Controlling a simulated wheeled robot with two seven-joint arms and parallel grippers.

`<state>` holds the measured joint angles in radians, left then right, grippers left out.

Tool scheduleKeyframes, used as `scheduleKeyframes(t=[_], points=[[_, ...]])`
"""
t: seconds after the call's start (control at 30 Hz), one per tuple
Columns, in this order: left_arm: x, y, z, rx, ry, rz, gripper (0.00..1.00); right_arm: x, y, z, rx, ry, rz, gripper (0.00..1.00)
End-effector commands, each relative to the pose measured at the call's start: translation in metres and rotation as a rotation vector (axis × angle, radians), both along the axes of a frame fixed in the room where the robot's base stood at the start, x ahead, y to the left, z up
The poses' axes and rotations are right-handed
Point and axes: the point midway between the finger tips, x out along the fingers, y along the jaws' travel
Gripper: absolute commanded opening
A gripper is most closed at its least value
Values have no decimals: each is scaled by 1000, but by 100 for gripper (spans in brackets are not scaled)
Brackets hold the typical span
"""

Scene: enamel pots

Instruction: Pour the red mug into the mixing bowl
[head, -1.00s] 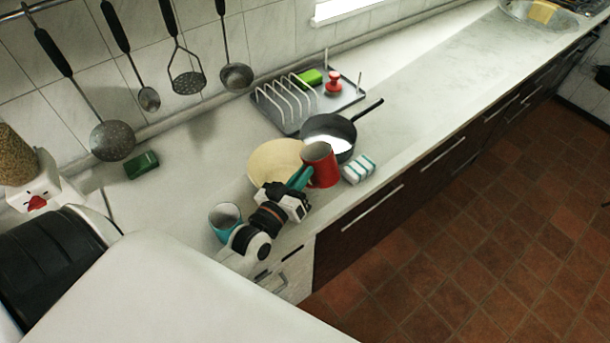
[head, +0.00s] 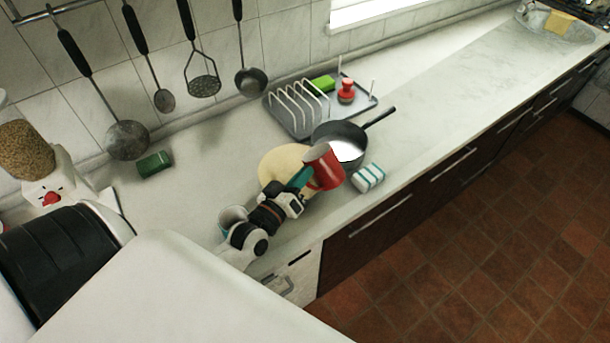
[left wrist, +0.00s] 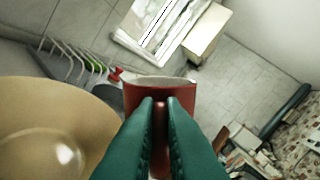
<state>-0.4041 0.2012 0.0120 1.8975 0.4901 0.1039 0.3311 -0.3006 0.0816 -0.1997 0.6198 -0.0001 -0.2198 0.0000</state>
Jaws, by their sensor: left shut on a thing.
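The red mug (head: 328,172) is held off the counter in my left gripper (head: 301,179), whose teal fingers are shut on its handle. The mug is tilted, its rim leaning left toward the cream mixing bowl (head: 272,163). In the left wrist view the mug (left wrist: 180,94) is just beyond the fingers (left wrist: 160,108), and the bowl (left wrist: 45,125) is at the left. The mug and arm hide part of the bowl in the head view. I see no stream, and the mug's contents are hidden. My right gripper is not in view.
A grey dish rack (head: 290,121) is further back. A teal-edged cup (head: 232,214) is beside my left arm. The counter is clear farther right.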

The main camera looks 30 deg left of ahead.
Motion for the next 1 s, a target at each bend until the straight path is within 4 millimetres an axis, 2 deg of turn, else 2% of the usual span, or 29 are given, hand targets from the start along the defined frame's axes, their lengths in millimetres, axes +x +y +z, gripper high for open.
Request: scheduleKeyframes(t=[0.57, 0.8, 1.0], points=[[1, 12, -12, -197, 2, 0, 0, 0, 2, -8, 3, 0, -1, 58], [1, 15, -3, -343, 6, 0, 0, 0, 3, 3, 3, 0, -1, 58], [1, 17, -12, -429, 9, 0, 0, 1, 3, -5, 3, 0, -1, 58]])
